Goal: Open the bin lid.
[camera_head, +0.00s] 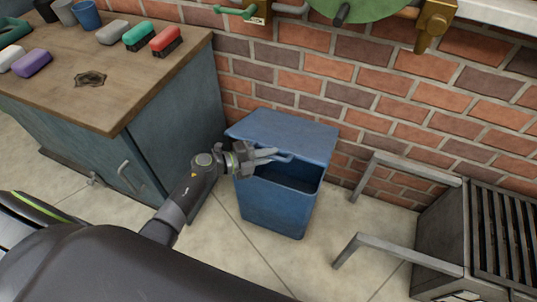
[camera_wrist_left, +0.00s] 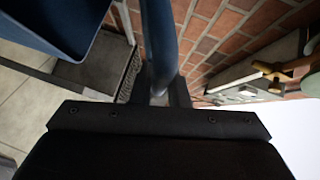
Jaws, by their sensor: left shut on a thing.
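The blue bin (camera_head: 276,210) stands on the floor against the brick wall. Its blue lid (camera_head: 285,132) is partly raised at the front, and a dark gap shows between lid and bin. My left gripper (camera_head: 268,156) is at the lid's front edge, shut on its blue handle bar. In the left wrist view the bar (camera_wrist_left: 158,40) runs between the fingers of my left gripper (camera_wrist_left: 160,92). Part of the blue bin (camera_wrist_left: 60,22) shows at that view's upper left. My right gripper is not in view.
A grey metal rack with bars (camera_head: 470,235) is at the right. Pipes and a green disc (camera_head: 360,8) are on the wall above. Floor in front is clear.

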